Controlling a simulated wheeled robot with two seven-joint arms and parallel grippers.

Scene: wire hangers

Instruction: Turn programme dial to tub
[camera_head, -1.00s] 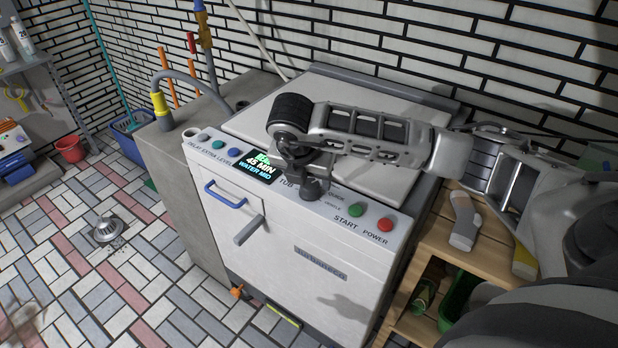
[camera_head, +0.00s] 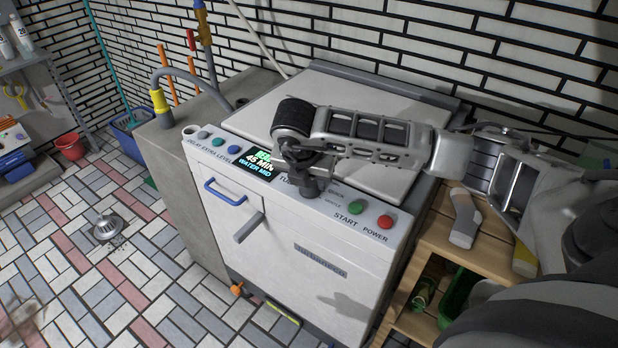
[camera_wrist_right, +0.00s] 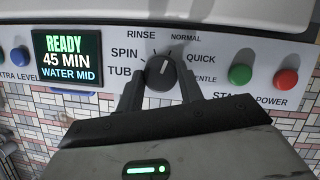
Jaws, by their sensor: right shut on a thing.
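The programme dial (camera_wrist_right: 160,73) is a dark round knob on the washing machine's front panel (camera_wrist_right: 216,76). Labels TUB, SPIN, RINSE, NORMAL, QUICK and GENTLE ring it. A pale mark on the dial seems to point up, towards the gap between RINSE and NORMAL; TUB (camera_wrist_right: 119,71) is at its lower left. My right gripper (camera_wrist_right: 160,80) is shut on the dial, one finger on each side. In the head view my right gripper (camera_head: 309,184) reaches down to the panel and hides the dial and some labels. My left gripper is not in view.
The display (camera_wrist_right: 68,59) reads READY, 45 MIN, WATER MID. A green START button (camera_head: 355,207) and a red POWER button (camera_head: 385,222) sit right of the dial.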

